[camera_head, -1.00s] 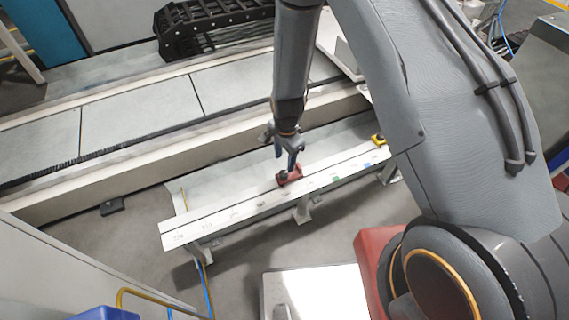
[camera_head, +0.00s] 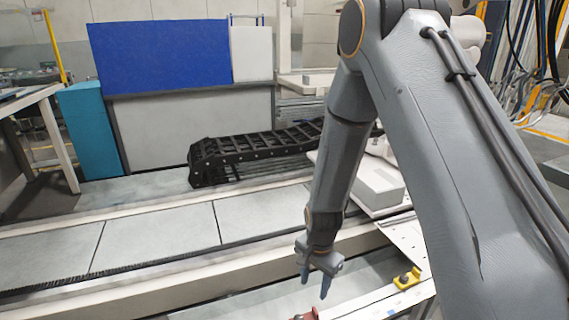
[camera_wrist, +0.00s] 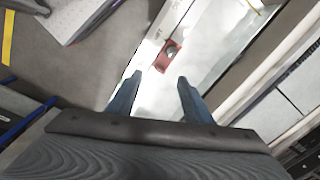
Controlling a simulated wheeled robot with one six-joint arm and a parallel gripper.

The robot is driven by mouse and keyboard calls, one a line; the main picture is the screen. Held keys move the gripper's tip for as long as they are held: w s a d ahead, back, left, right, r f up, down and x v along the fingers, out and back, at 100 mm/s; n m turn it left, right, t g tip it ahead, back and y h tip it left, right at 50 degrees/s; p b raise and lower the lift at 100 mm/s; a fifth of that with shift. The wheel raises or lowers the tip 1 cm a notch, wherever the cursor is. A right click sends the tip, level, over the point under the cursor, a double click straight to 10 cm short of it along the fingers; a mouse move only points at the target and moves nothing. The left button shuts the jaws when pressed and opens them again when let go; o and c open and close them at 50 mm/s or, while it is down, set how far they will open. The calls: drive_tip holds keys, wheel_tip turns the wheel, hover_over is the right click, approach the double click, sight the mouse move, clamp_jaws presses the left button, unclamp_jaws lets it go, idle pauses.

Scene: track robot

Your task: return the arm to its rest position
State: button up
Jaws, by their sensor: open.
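My gripper (camera_head: 315,281) hangs at the end of my grey arm, fingers pointing down, in the head view. In the wrist view its two blue fingers (camera_wrist: 159,86) are spread apart with nothing between them. A red block-like part (camera_wrist: 168,56) with a grey round top sits on the white rail beyond the fingertips. In the head view only a bit of this red part (camera_head: 307,315) shows at the bottom edge. The gripper is above the rail and apart from the red part.
A yellow part (camera_head: 407,278) sits on the white rail to the right of my gripper. A long low track bed (camera_head: 160,238) runs behind. A blue panel (camera_head: 160,52) stands at the back.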

drive_tip(key=s+d+r+n+p, duration=0.1)
drive_tip(key=s+d+r+n, duration=0.3)
drive_tip(key=s+r, duration=0.5)
drive_tip(key=s+d+r+n+p, duration=0.1)
drive_tip(key=s+d+r+n, duration=0.4)
drive_tip(key=r, duration=0.9)
drive_tip(key=s+d, duration=0.1)
drive_tip(key=s, duration=0.2)
drive_tip(key=shift+s+d+r, duration=0.2)
drive_tip(key=shift+s+d, duration=0.1)
drive_tip(key=shift+s, duration=0.1)
